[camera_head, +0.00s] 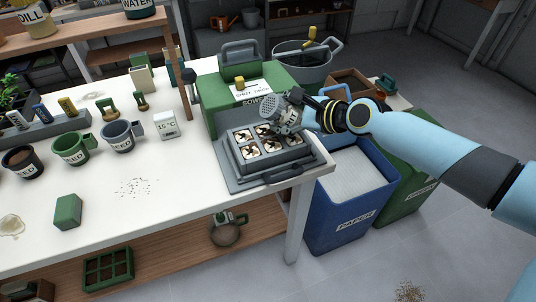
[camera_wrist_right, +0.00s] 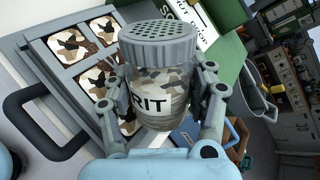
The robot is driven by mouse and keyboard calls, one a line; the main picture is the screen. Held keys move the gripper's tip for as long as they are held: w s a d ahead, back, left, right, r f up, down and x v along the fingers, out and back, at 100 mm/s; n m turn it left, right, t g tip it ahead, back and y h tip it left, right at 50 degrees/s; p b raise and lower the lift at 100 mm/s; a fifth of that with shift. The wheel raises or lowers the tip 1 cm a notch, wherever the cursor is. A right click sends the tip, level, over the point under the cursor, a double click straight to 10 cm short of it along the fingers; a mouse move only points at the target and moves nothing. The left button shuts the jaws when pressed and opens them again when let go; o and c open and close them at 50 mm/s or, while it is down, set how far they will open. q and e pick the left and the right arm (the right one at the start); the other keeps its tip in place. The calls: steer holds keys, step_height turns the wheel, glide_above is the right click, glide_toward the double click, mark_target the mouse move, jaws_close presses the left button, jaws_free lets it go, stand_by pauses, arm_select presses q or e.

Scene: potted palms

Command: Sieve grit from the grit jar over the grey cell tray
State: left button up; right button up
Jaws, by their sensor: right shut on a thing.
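The grit jar (camera_head: 271,103) has a grey lid full of holes. My right gripper (camera_head: 288,118) is shut on it and holds it tilted above the far side of the grey cell tray (camera_head: 233,165). In the right wrist view the jar (camera_wrist_right: 155,78) sits between both fingers, part of its label reading RIT, with mottled grit behind the clear wall. The tray (camera_wrist_right: 62,46) lies behind it there; its visible cells hold pale, dark and brown patches. No falling grit can be made out. My left gripper is not in view.
A green box (camera_head: 210,82) labelled SHUT stands behind the tray. Several cups, including a green one (camera_head: 72,148), and a small white display (camera_head: 166,125) stand to the left. A green block (camera_head: 67,211) lies in front. Blue (camera_head: 345,215) and green bins stand right of the table.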

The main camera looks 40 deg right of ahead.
mark_target(284, 103)
arm_select(q)
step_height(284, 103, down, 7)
steer(key=b, duration=0.5)
arm_select(e)
steer(key=shift+w+a+f+m+t+y, duration=0.1)
steer(key=shift+a+f+m+t+y, duration=0.3)
steer(key=shift+f+m+y, duration=0.35)
steer(key=shift+r+p, duration=0.4)
steer(key=shift+p, duration=0.05)
step_height(284, 103, up, 4)
steer(key=p, duration=0.4)
steer(key=shift+r+p, duration=0.1)
steer(key=shift+p, duration=0.25)
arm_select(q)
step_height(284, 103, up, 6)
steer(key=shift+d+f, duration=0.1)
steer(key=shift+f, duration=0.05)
